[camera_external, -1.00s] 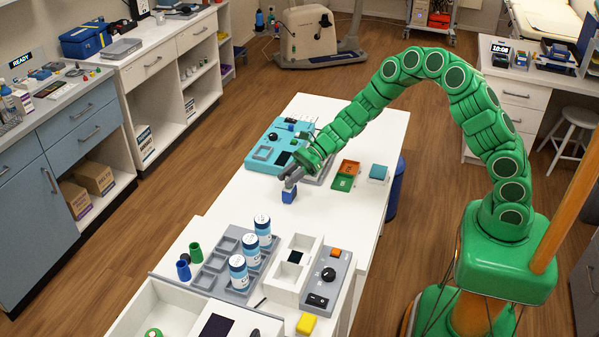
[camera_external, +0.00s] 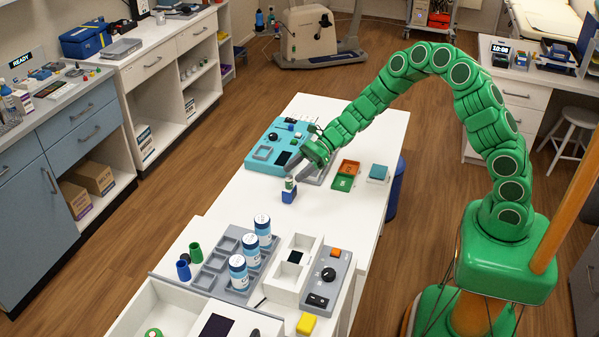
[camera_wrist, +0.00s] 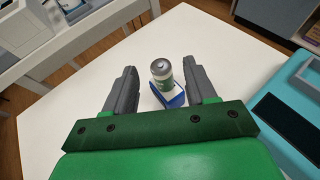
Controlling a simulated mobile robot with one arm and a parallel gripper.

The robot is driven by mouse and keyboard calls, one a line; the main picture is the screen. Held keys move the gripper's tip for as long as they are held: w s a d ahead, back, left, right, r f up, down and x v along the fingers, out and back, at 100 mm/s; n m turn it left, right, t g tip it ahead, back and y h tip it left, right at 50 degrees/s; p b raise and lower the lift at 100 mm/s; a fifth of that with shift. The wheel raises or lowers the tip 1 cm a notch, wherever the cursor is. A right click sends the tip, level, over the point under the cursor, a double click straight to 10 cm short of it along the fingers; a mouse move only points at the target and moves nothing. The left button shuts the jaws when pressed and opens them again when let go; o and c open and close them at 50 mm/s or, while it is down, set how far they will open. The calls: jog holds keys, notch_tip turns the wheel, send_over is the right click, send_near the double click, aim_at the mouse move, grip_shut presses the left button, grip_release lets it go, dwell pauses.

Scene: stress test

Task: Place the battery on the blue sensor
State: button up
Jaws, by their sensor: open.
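The battery (camera_external: 289,184) is a small upright cylinder with a green and white side. It stands on top of the blue sensor (camera_external: 288,197) on the white table. In the wrist view the grey-topped battery (camera_wrist: 161,72) rests on the blue sensor (camera_wrist: 172,100), which is partly hidden beneath it. My gripper (camera_external: 294,166) is open just above and behind the battery. In the wrist view its two grey fingers are spread, one on each side of the battery, with visible gaps to it.
An orange and green box (camera_external: 344,181) and a teal block (camera_external: 378,173) lie to the right. Blue-white canisters (camera_external: 238,272) in a grey rack stand in front. The white table around the sensor is clear.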

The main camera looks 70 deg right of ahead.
jog(key=v, duration=0.9)
jog(key=s+a+r+n+g, duration=0.6)
jog(key=s+a+r+n, duration=0.5)
jog(key=s+a, duration=0.25)
jog(key=s+a+r+n+g+h, duration=0.25)
jog(key=s+n, duration=0.35)
jog(key=s, duration=0.7)
jog(key=s+d+n+h, duration=0.4)
jog(key=s+d, duration=0.1)
jog(key=s, duration=0.4)
jog(key=s+d+r+n+h, duration=0.1)
jog(key=s+d+n+h, duration=0.2)
jog(key=s, duration=0.7)
jog(key=shift+d+r+n+g+h, duration=0.3)
jog(key=shift+d+n+g+h, duration=0.1)
jog(key=shift+d+h, duration=0.6)
